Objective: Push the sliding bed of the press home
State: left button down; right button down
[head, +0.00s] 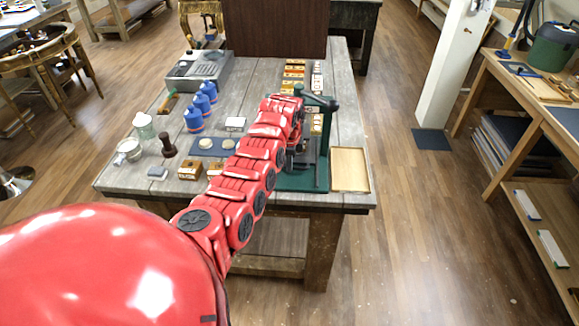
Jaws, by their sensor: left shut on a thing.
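The dark green press (326,120) stands near the right front of the wooden table, on a green base (300,183). Its grey sliding bed (309,158) shows in part to the right of my arm. My red left arm reaches across the table to the press and hides much of it. My left gripper (291,160) is low at the front of the press, against the bed, and shut on a part of it. The exact grip is small and partly hidden. How far the bed sits out cannot be told. My right gripper is not in view.
A shallow wooden tray (350,169) lies right of the press. Small labelled blocks (293,76) stand behind it. Blue bottles (193,120), a blue mat (207,146), a dark stamp (168,146) and a small wooden box (189,170) are to the left. The table's front edge is close.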

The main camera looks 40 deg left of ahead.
pick_arm(q)
jog(key=c, duration=1.1)
grip_release()
jog(key=shift+w+a+r, duration=0.15)
jog(key=shift+a, duration=0.05)
jog(key=shift+o, duration=1.1)
jog(key=shift+w, duration=0.1)
jog(key=shift+d+r+b, duration=0.15)
jog(key=shift+r+b, duration=0.2)
jog(key=shift+r, duration=0.1)
notch_tip(320, 180, up, 16)
jog(key=s+d+b, duration=0.1)
jog(key=s+b, duration=0.1)
jog(key=b, duration=0.1)
jog(key=shift+s+d, duration=0.25)
jog(key=shift+s, duration=0.15)
jog(key=shift+w+f+b, duration=0.1)
jog(key=shift+b, duration=0.25)
